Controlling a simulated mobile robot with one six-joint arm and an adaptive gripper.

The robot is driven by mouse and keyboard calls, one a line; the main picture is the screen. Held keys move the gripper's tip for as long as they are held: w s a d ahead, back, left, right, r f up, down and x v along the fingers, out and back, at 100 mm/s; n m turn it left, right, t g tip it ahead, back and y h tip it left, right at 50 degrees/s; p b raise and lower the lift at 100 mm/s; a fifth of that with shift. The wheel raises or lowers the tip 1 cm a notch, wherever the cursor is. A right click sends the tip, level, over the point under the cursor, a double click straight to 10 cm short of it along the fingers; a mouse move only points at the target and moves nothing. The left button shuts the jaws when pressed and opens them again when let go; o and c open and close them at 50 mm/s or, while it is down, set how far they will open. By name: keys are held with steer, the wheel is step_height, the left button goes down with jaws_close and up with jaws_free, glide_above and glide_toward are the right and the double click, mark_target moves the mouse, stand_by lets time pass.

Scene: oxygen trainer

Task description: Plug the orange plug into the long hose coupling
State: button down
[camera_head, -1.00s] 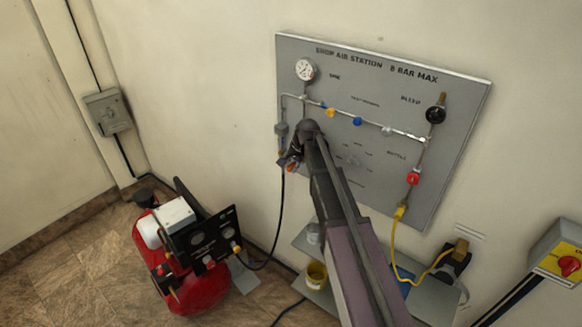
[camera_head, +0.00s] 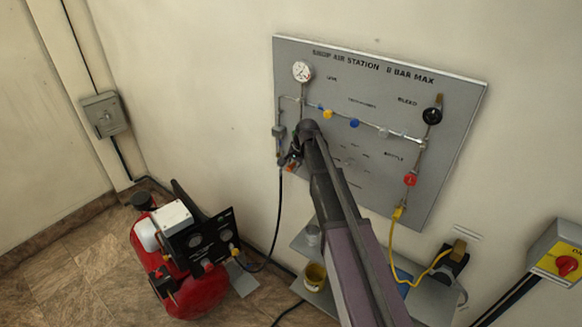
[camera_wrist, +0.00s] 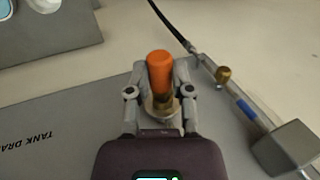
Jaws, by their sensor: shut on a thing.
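The orange plug (camera_wrist: 159,70) is between the two grey fingers of my gripper (camera_wrist: 160,96) in the wrist view, its orange end pointing up in the picture. Brass shows at its lower part, with a pale ring around or behind it; I cannot tell whether the plug touches that ring. A black hose (camera_wrist: 172,24) ends in a metal coupling (camera_wrist: 195,52) to the right of the plug, apart from it. In the head view my gripper (camera_head: 293,158) is at the panel's lower left, close to the black hose (camera_head: 279,205), partly hidden by my arm.
The grey panel (camera_head: 450,110) carries a gauge (camera_head: 302,71), valves and pipes. In the wrist view a brass knob (camera_wrist: 223,75) and a grey block (camera_wrist: 287,148) stand right of my gripper. A red compressor (camera_head: 196,290) and a low shelf (camera_head: 430,297) are below.

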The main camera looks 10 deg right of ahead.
steer(key=shift+w+d, duration=0.25)
steer(key=shift+w, duration=0.05)
steer(key=shift+c, duration=2.2)
jaws_free()
steer(key=shift+r, duration=0.1)
steer(key=s+a, duration=0.6)
steer(key=s, duration=0.1)
steer(key=s+d+f+g+h+b, duration=0.1)
steer(key=s+d+f+b, duration=0.2)
steer(key=d, duration=0.3)
steer(key=s+d+f+g+h+b, duration=0.2)
steer(key=s+d+f, duration=0.1)
steer(key=d, duration=0.3)
steer(key=shift+s+d+f+h+b, duration=0.3)
steer(key=shift+s+d+f+b, duration=0.1)
steer(key=shift+f, duration=0.1)
